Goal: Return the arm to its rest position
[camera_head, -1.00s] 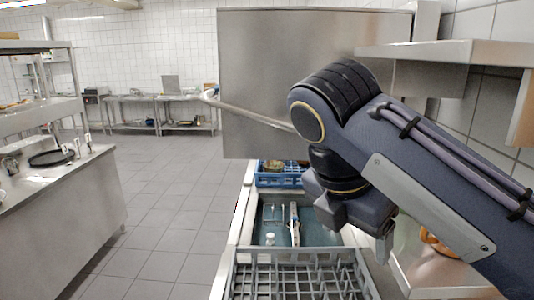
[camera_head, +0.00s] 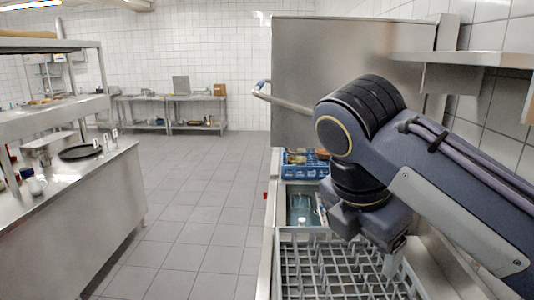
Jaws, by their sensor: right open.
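My right arm comes in from the right side of the head view, dark grey with cables along it. It bends at a black elbow joint and its gripper (camera_head: 388,250) hangs low over the grey dish rack (camera_head: 345,272). One finger shows at the right of the gripper, and the rest is hidden behind its body. The gripper is open, and I see nothing held in it. My left arm is not in view.
A blue crate (camera_head: 303,164) and a sink basin (camera_head: 297,207) with small items lie beyond the rack. The steel dishwasher hood (camera_head: 345,70) with a bar handle stands behind my arm. A wall shelf (camera_head: 470,60) is at the right. The tiled floor (camera_head: 190,220) at left is clear.

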